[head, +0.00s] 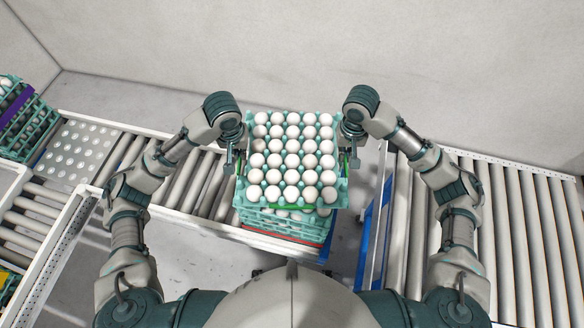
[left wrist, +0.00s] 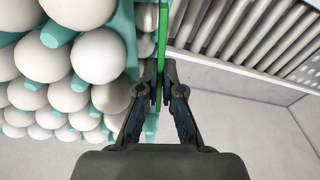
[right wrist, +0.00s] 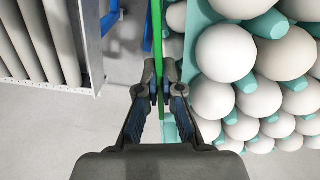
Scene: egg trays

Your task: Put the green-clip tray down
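The green-clip tray (head: 325,209) is a teal tray filled with white eggs, with green clips at its sides. It is at the middle of the head view, above other teal trays (head: 285,226); I cannot tell whether it touches them. My left gripper (head: 238,163) is at its left side, and in the left wrist view its fingers (left wrist: 161,88) are closed on the green clip (left wrist: 162,40). My right gripper (head: 346,160) is at its right side, and in the right wrist view its fingers (right wrist: 159,85) are closed on the other green clip (right wrist: 157,35).
A roller conveyor (head: 200,190) runs on the left and another (head: 520,220) on the right. A blue frame (head: 375,235) stands right of the stack. More teal trays with a purple strip (head: 16,105) sit at the far left. A red strip (head: 285,240) shows low on the middle stack.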

